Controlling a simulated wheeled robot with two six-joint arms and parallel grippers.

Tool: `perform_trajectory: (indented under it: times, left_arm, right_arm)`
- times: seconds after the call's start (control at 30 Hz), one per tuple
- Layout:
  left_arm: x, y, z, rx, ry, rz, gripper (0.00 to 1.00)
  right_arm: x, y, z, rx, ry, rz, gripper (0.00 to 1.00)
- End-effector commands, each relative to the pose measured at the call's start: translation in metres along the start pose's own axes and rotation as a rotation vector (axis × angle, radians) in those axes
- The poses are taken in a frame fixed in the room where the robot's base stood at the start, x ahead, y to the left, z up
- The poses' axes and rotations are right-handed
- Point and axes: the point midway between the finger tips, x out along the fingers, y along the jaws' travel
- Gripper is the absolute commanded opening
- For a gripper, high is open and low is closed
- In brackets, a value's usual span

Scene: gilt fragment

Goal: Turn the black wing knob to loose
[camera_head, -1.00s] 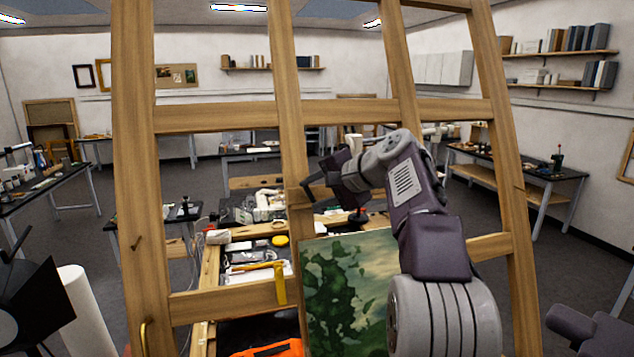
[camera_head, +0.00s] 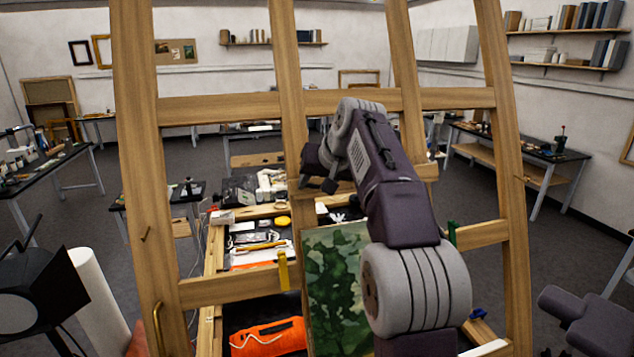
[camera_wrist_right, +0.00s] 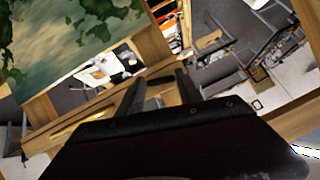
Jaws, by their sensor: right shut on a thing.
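My right gripper (camera_head: 316,184) is at the middle upright of the wooden easel frame (camera_head: 290,110), by a short wooden crossbar above the painting. In the right wrist view its two dark fingers (camera_wrist_right: 158,84) reach toward the wood, closed on a small dark part between them. That part appears to be the black wing knob (camera_wrist_right: 155,103); its wings and angle are mostly hidden by the fingers. In the head view the knob cannot be told apart from the dark fingertips. My left gripper is not in view.
A green landscape painting (camera_head: 336,275) stands on the frame just below the gripper. A bench with tools and an orange pouch (camera_head: 268,338) lies behind the frame. A black lamp (camera_head: 40,290) and a white roll (camera_head: 98,300) stand at left.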

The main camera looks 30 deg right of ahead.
Motion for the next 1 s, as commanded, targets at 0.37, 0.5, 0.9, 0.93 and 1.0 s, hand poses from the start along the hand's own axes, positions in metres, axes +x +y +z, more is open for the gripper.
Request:
perform_trajectory:
  times: [0.37,0.5,0.9,0.93,1.0]
  left_arm:
    - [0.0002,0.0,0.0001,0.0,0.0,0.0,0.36]
    - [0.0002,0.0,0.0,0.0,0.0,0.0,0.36]
    - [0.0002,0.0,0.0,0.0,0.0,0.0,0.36]
    - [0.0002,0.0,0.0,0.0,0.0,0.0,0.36]
    - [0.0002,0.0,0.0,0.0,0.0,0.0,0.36]
  right_arm:
    - [0.0016,-0.0017,0.0003,-0.195,0.0,0.086,0.01]
    - [0.0015,-0.0018,0.0003,-0.231,0.0,0.102,0.01]
    - [0.0015,-0.0017,0.0004,-0.256,0.0,0.114,0.01]
    - [0.0015,-0.0017,0.0003,-0.256,0.0,0.114,0.01]
    - [0.0015,-0.0017,0.0003,-0.256,0.0,0.113,0.01]
